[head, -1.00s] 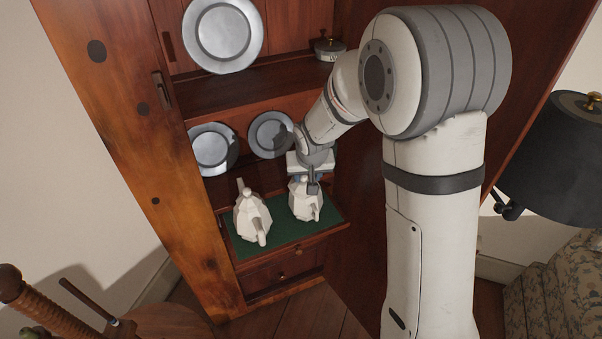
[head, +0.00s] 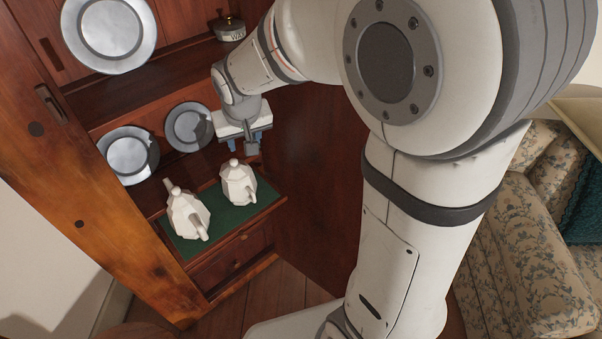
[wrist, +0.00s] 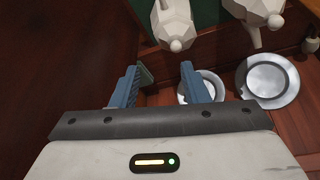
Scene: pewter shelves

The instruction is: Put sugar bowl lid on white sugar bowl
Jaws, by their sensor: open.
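The white faceted sugar bowl (head: 238,185) stands on the green mat at the right. Its lid (head: 235,164), with a round knob, sits on top of the bowl; whether it is fully seated is hard to tell. In the wrist view the bowl (wrist: 172,20) is at the top, with the lid knob (wrist: 176,46) facing the camera. My gripper (head: 243,147) is open and empty, above and behind the bowl and apart from the lid. Its two blue fingers (wrist: 160,87) are spread in the wrist view, with nothing between them.
A white faceted teapot (head: 188,214) stands left of the bowl on the green mat (head: 262,196). Pewter plates (head: 129,155) lean at the back of the wooden cabinet. A small lidded pot (head: 230,29) is on the upper shelf. A cabinet panel (head: 315,200) borders the right.

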